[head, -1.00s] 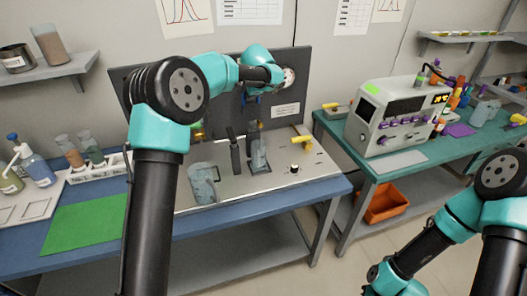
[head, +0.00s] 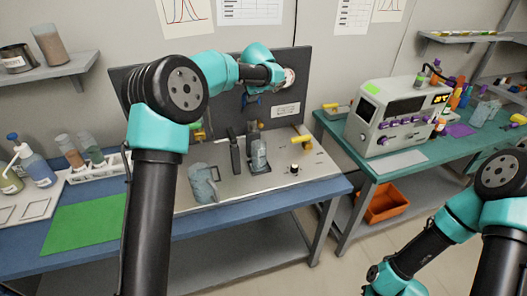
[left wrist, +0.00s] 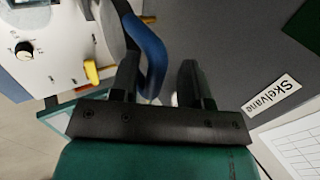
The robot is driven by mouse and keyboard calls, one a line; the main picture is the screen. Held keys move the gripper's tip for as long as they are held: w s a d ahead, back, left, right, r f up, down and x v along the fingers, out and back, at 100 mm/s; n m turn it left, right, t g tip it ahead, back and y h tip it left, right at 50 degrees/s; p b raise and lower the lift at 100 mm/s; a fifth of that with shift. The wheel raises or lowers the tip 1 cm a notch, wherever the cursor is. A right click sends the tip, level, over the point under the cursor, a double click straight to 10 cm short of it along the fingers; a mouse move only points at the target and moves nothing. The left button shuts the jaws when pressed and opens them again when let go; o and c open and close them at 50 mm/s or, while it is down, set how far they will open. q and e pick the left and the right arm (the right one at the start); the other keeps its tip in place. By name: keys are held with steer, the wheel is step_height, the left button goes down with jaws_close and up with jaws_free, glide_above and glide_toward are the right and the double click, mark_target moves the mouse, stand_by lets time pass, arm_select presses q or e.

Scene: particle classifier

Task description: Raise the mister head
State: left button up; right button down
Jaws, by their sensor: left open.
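My left gripper (left wrist: 158,75) is open, with its two dark fingers apart in the left wrist view. A blue curved bar (left wrist: 150,48), which seems to be part of the mister head, runs between the fingers, closer to the left one. I cannot tell whether it touches that finger. The fingers are mostly hidden there. My right arm is at the lower right, its gripper not clearly visible.
A grey jug (head: 203,183) and a cylindrical vessel (head: 259,155) stand on the bench plate below. A yellow lever (head: 300,143) and a knob (head: 294,169) are at right. A green mat (head: 85,223) lies at left. A boxy instrument (head: 398,115) stands on the other bench.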

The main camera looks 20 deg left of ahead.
arm_select(q)
steer(key=v, duration=0.6)
steer(key=shift+r, duration=0.15)
stand_by(0.4)
